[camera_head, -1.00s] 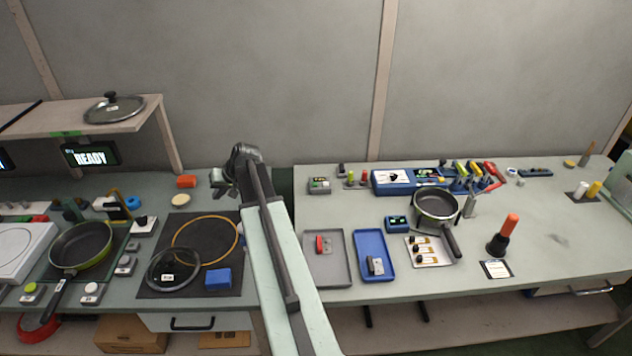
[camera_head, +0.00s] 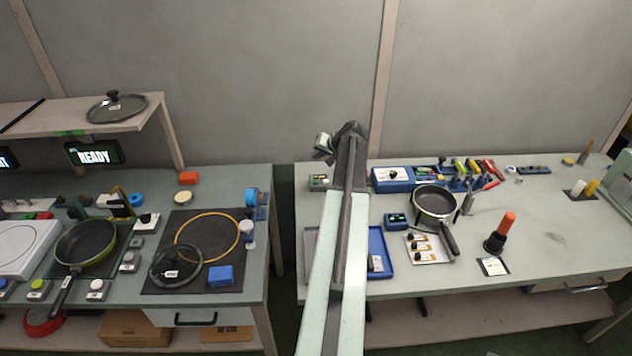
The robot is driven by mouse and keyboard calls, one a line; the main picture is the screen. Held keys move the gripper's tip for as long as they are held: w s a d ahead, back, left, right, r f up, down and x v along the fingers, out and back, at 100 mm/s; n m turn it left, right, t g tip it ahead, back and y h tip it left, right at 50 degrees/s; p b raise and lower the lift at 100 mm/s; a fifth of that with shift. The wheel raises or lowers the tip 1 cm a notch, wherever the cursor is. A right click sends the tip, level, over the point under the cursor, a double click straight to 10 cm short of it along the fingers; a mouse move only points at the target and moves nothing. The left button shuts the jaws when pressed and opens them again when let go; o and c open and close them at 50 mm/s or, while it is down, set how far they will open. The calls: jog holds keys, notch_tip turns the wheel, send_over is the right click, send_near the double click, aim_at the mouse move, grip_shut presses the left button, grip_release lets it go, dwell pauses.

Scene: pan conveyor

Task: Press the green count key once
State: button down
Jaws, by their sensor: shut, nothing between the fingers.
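A small grey box (camera_head: 319,182) with a green patch on its top stands at the left back edge of the right table, just below my gripper in the picture. A round green-topped button (camera_head: 38,285) sits at the front of the left table. Labels are too small to read, so I cannot tell which is the count key. My gripper (camera_head: 322,149) is shut and empty, in front of the wall in the picture and apart from both. My arm hides part of the right table beside the grey box.
A blue device (camera_head: 392,179) with a dial stands right of my arm. A pan (camera_head: 435,203), a blue tray (camera_head: 379,240) and a grey tray (camera_head: 311,236) are on the right table. A gap separates the tables. A READY screen (camera_head: 94,153) hangs at the left.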

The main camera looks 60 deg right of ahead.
aim_at(317, 182)
notch_tip(317, 182, down, 9)
jog(key=b, duration=0.9)
jog(key=shift+r, duration=0.1)
dwell(1.3)
jog(key=shift+f+b, duration=0.3)
jog(key=shift+f, duration=0.1)
jog(key=shift+f+b, duration=0.5)
dwell(0.6)
jog(key=shift+r, duration=0.15)
jog(key=shift+r+p, duration=0.8)
jog(key=shift+p, duration=0.15)
